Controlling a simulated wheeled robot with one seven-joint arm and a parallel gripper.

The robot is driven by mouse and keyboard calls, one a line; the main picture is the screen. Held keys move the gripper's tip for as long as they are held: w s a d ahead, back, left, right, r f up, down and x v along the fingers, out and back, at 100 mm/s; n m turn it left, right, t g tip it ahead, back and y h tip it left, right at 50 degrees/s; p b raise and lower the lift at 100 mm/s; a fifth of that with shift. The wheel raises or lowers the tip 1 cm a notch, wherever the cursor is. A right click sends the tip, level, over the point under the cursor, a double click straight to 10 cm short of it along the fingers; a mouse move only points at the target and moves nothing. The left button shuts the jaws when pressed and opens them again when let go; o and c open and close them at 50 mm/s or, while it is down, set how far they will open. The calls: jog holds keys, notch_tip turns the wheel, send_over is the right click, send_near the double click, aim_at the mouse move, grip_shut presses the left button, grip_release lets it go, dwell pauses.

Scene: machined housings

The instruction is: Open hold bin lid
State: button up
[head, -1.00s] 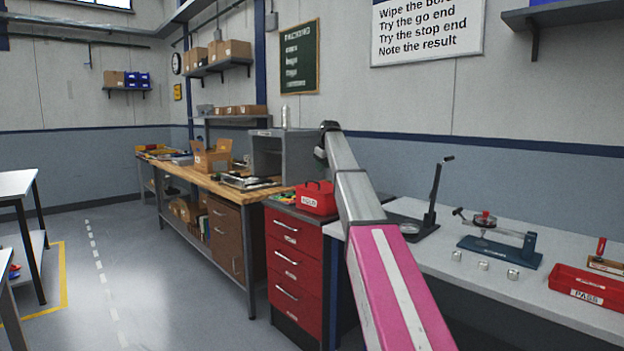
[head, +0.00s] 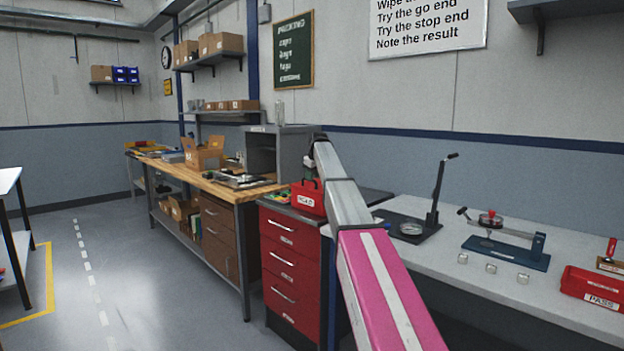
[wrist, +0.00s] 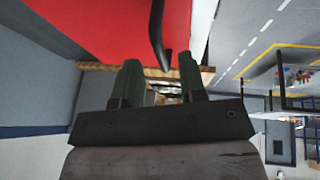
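The hold bin (head: 308,204) is a small red box with a white label and a dark handle on its lid. It sits on the red drawer cabinet, and its lid looks shut. In the wrist view its red surface (wrist: 90,25) fills the upper left. The black handle (wrist: 157,35) reaches down in the picture to between my fingertips. My gripper (wrist: 160,72) has its two dark green fingers apart, with nothing gripped. In the head view my gripper (head: 309,168) is just above the bin, and my arm hides part of the bin's right side.
A grey open-fronted cabinet (head: 278,150) stands behind the bin on the wooden bench. To the right, the grey bench (head: 440,255) carries a black lever press (head: 420,222), a blue gauge fixture (head: 505,250), several small metal parts and a red PASS bin (head: 594,288).

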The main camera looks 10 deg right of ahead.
jog(key=shift+x, duration=0.95)
grip_shut()
